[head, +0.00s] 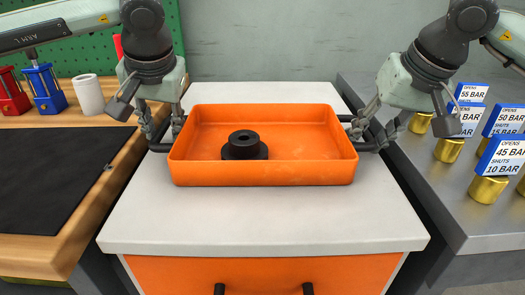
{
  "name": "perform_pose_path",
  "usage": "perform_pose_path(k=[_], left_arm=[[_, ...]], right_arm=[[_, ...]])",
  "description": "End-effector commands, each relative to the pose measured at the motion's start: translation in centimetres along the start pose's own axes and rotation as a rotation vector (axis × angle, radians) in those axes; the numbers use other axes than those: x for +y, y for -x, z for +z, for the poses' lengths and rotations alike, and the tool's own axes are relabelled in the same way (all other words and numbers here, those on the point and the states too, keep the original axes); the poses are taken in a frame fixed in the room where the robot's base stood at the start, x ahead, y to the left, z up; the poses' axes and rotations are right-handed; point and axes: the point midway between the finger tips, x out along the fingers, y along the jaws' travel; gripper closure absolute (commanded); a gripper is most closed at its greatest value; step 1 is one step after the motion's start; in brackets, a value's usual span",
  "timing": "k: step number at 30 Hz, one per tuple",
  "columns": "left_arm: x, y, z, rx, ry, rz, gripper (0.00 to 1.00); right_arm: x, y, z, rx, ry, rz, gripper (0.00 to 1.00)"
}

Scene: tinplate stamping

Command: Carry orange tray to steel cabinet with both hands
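The orange tray (262,172) sits level on a white-topped cabinet (262,228) with an orange front. A black stepped round part with a hole (245,146) lies inside the tray, left of its middle. The tray has a black handle on each short side. My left gripper (163,134) is at the left handle, its fingers spread apart around it. My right gripper (377,136) is at the right handle, its fingers also spread around it. The fingertips partly hide both handles, and contact with the bars is unclear.
On the left, a wooden bench (92,183) holds a black mat (50,170), a white roll (88,95) and red and blue clamp-like tools. On the right, a grey metal table (455,210) carries several brass cylinders with pressure labels. The white top is clear in front of the tray.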

Motion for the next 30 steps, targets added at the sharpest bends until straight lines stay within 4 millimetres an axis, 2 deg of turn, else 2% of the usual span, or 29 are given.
perform_pose_path(k=[7,21,25,30], left_arm=[[0.2,1.0,-0.1,0.003,-0.002,0.004,0.67],[0.1,10.0,-0.1,0.003,-0.001,0.001,0.67],[0.0,11.4,0.0,0.002,0.0,0.0,0.67],[0.0,12.1,0.0,0.0,0.0,0.001,0.67]], right_arm=[[-0.1,0.0,0.0,0.0,0.001,-0.002,0.67],[-0.1,0.0,0.0,0.0,0.002,-0.002,0.67],[-0.1,0.0,0.0,0.0,0.002,-0.002,0.67],[-0.1,0.8,-0.1,0.002,0.001,-0.003,0.67]])
